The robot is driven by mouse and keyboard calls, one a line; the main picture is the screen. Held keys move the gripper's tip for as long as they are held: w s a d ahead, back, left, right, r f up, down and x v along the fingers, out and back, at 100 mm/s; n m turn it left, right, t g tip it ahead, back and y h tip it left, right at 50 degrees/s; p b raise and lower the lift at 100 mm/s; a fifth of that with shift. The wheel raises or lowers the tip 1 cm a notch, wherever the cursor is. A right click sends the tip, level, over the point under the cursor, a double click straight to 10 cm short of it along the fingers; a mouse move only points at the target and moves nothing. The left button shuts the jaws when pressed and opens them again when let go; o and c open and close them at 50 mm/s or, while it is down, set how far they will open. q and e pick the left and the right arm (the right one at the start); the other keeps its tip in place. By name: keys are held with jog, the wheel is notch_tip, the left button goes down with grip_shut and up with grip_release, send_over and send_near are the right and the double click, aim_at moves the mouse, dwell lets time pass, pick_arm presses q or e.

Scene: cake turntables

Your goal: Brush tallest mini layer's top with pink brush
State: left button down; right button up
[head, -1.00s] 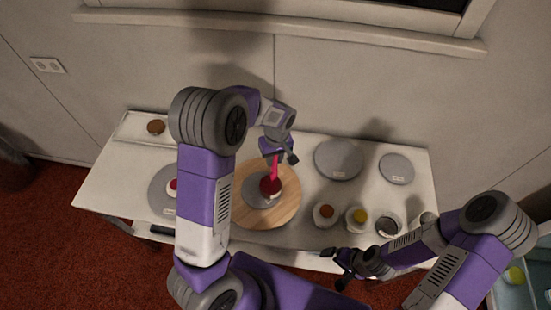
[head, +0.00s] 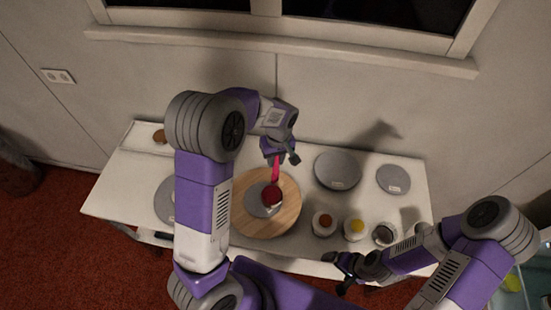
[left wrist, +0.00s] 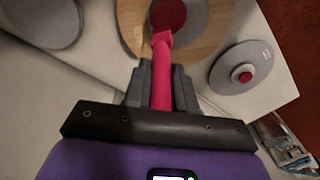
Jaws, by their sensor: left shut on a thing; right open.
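My left gripper (head: 279,150) is shut on the pink brush (head: 276,172) and holds it above the wooden turntable. The brush also shows between the fingers in the left wrist view (left wrist: 161,75), pointing at a dark red cake layer (left wrist: 167,14). That layer (head: 271,195) is on a grey disc (head: 260,205) on the wooden turntable (head: 285,218). The brush tip is at the layer's top; I cannot tell whether it touches. My right gripper (head: 342,271) is open and empty near the table's front edge.
Two bare grey discs, one larger (head: 338,171) and one smaller (head: 393,179), are at the back right. Jars with brown (head: 324,222), yellow (head: 355,229) and dark (head: 384,235) contents stand at the front right. A tray with a brown item (head: 158,136) is back left.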

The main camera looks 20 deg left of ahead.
pick_arm(q)
jog(key=shift+f, duration=0.1)
dwell(0.5)
jog(key=shift+s+d+f+b, duration=0.15)
jog(key=shift+s+d+b, duration=0.1)
jog(key=shift+s+b, duration=0.35)
notch_tip(320, 180, down, 6)
jog(key=s+b, duration=0.2)
jog(key=b, duration=0.3)
jog(key=shift+d, duration=0.35)
jog(key=c, duration=1.5)
grip_release()
grip_shut()
